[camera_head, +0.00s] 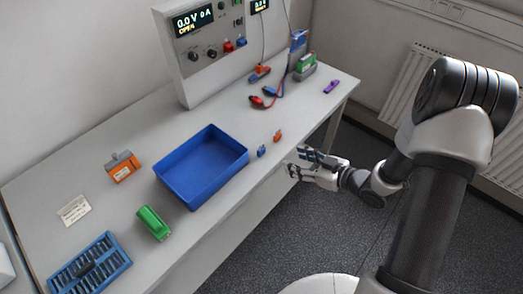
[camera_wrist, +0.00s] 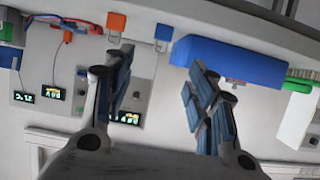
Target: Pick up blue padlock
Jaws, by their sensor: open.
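The blue padlock (camera_head: 262,151) is small and lies on the grey table near its front edge, just right of the blue tray. In the wrist view the blue padlock (camera_wrist: 164,29) shows at the top, its shackle pointing down in the picture. My gripper (camera_head: 297,162) is open and empty beside the table's front edge, to the right of the blue padlock and apart from it. In the wrist view my gripper (camera_wrist: 160,62) has its two fingers spread wide, with the padlock beyond the gap between them.
An orange padlock (camera_head: 278,136) lies close to the blue one. The blue tray (camera_head: 203,196) stands to the left. A battery cycler (camera_head: 213,45) stands at the back, with cables and clips (camera_head: 268,93) on the table. A purple item (camera_head: 331,86) lies at the far right end.

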